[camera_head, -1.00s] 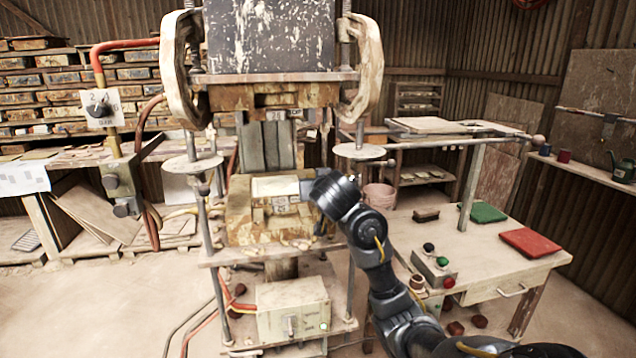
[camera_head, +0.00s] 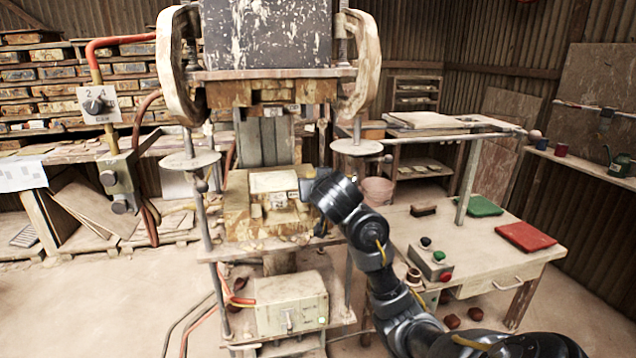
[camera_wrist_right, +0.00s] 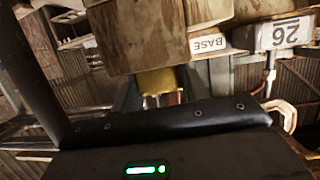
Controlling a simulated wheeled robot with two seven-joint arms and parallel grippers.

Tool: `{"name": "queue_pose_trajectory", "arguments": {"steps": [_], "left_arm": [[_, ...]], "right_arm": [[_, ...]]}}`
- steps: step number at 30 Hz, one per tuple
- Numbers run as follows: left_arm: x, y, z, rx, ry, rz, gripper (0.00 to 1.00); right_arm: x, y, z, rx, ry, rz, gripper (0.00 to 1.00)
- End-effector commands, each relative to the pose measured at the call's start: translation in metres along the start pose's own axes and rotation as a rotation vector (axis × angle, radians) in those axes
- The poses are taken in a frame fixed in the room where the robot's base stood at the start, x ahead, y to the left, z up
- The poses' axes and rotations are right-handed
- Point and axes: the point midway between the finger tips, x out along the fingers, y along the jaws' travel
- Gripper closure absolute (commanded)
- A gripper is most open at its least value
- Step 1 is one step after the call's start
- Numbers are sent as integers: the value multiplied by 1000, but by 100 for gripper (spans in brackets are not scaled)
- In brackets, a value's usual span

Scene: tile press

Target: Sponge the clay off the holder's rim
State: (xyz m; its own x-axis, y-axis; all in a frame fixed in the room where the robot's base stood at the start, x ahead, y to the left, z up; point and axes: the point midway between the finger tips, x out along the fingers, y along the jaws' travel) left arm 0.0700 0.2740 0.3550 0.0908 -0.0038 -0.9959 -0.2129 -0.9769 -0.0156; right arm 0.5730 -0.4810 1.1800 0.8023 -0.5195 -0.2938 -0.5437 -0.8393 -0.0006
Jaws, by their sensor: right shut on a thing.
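The clay-stained holder (camera_head: 236,213) sits on the press's lower platform, with a pale block (camera_head: 274,183) on top. Brown clay shows on its front and edges; how much is on the rim is too small to tell. My right gripper (camera_head: 308,190) is at the holder's right side, and its fingertips are hard to make out in the head view. In the right wrist view it is shut on a yellow sponge (camera_wrist_right: 161,81), partly hidden by the gripper body. The sponge is close to a brown block (camera_wrist_right: 140,40); contact is unclear. My left gripper is not in view.
The press's upper plate (camera_head: 285,74) hangs above the holder. Upright rods with round discs (camera_head: 357,147) flank it. A bench (camera_head: 480,262) at right holds a button box (camera_head: 431,262), a green pad (camera_head: 483,206) and a red pad (camera_head: 526,237).

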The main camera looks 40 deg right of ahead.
Motion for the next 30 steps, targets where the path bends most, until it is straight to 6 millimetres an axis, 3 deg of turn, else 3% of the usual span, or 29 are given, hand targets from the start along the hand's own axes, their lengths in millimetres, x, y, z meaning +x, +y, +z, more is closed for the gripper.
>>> {"name": "queue_pose_trajectory", "arguments": {"steps": [21, 30], "left_arm": [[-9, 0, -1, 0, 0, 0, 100], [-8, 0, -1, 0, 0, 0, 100]], "right_arm": [[-22, 1, 7, -2, -5, 1, 75], [-20, 1, 7, -1, -4, 1, 75]]}}
